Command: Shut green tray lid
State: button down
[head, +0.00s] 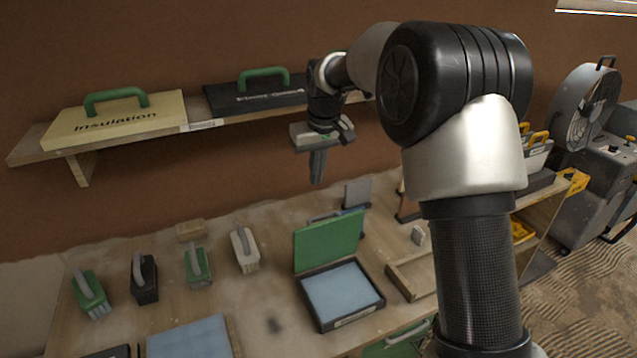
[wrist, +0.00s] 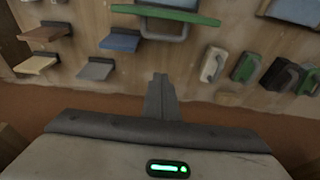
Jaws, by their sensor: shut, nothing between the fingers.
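The green tray lid (head: 328,240) stands open, hinged up from the back edge of a dark tray (head: 372,308) with a pale blue pad inside, on the workbench. In the wrist view, the lid (wrist: 165,14) shows as a green strip near the top, seen from above and behind, with its handle (wrist: 163,36) on the wall side. My gripper (head: 317,180) is shut and empty, pointing down, in the air above and behind the lid, apart from it. Its closed fingers also show in the wrist view (wrist: 162,80).
A wall shelf (head: 200,123) with an Insulation box (head: 115,120) and a black box (head: 255,93) lies left of my gripper. Several brushes (head: 197,266) stand left of the tray. A wooden tray (head: 405,285) is on its right, and a grey trowel (head: 357,192) stands behind.

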aim_at(324, 237)
notch_tip(324, 237, down, 8)
jog(key=s, duration=0.1)
jog(key=shift+s+d+f, duration=0.25)
jog(key=shift+s+d, duration=0.1)
jog(key=shift+d, duration=0.05)
jog(key=shift+b, duration=0.45)
